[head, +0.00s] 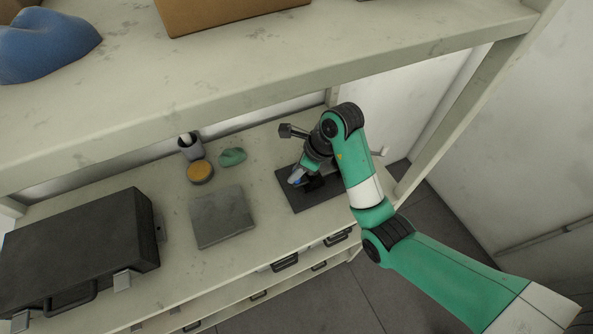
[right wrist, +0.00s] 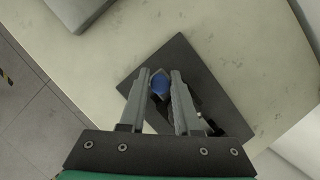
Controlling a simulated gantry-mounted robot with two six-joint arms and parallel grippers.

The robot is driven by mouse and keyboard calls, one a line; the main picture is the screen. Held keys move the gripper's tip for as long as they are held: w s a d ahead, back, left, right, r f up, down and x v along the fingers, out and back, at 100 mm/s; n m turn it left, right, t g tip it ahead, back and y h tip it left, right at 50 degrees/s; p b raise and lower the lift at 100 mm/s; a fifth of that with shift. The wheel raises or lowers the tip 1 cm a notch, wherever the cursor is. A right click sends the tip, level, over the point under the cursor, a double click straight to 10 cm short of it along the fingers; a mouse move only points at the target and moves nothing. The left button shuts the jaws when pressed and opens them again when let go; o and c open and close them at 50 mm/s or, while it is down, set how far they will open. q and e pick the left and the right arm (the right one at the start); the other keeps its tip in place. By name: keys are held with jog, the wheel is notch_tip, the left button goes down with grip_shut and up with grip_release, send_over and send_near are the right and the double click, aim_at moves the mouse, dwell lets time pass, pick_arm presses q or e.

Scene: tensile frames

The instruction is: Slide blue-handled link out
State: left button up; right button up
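The blue-handled link shows its blue handle (right wrist: 160,82) between the two fingertips of my right gripper (right wrist: 161,76) in the right wrist view. The fingers stand apart, one on each side of the handle. Whether they touch it is unclear. In the head view, the right gripper (head: 298,178) points down at the dark base plate (head: 306,200), and a small bit of blue shows at its tips. The base plate also shows in the right wrist view (right wrist: 190,58). The gripper and arm hide much of the frame and the rest of the link. My left gripper is out of view.
A grey square slab (head: 222,216) lies left of the base plate. Behind it are a yellow-topped round container (head: 200,172), a green lump (head: 232,157) and a grey cup (head: 190,147). A black case (head: 80,245) stands at left. An upper shelf (head: 250,85) overhangs the bench.

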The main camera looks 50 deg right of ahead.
grip_shut()
dwell(1.1)
